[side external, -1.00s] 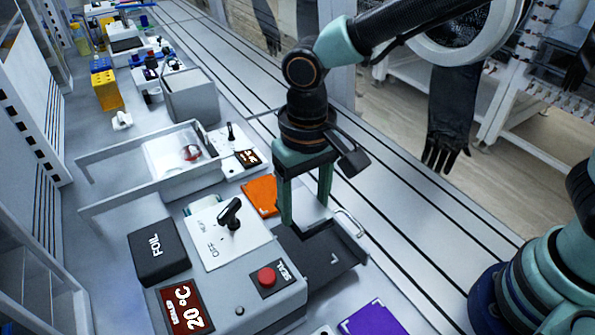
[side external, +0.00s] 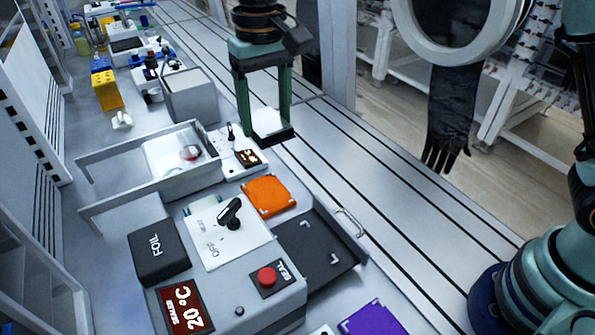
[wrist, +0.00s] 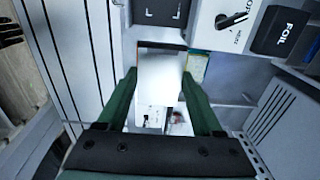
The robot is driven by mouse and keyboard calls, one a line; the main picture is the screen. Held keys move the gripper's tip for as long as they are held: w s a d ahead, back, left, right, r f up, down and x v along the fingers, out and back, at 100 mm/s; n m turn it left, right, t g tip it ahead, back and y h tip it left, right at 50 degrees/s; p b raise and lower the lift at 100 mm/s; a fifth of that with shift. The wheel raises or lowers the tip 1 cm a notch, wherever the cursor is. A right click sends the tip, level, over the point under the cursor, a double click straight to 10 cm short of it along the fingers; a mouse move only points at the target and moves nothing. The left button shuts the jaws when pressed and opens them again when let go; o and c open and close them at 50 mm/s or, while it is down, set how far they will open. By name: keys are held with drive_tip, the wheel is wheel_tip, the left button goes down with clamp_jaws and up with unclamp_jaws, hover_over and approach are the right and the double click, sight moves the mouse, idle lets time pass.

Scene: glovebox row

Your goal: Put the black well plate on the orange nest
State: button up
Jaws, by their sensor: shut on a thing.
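My gripper (side external: 267,131) is shut on the black well plate (side external: 272,138), raised above the bench in the side view. The plate shows a dark edge and a pale, shiny top. In the wrist view the plate (wrist: 160,80) lies between the two green fingers of my gripper (wrist: 159,74). The orange nest (side external: 268,196) is a flat orange square with pale corner pieces and is empty. It lies on the bench, below the held plate in the side picture. I cannot make it out clearly in the wrist view.
The sealer (side external: 230,285) stands in front, its dark tray (side external: 318,245) pulled out and empty. A purple nest (side external: 372,319) is at the front edge.

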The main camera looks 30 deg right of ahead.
hover_over(268, 193)
wheel_tip(268, 193, down, 2)
wheel_tip(268, 193, down, 20)
idle(0.5)
drive_tip(key=shift+f, duration=0.1)
drive_tip(key=o, duration=1.5)
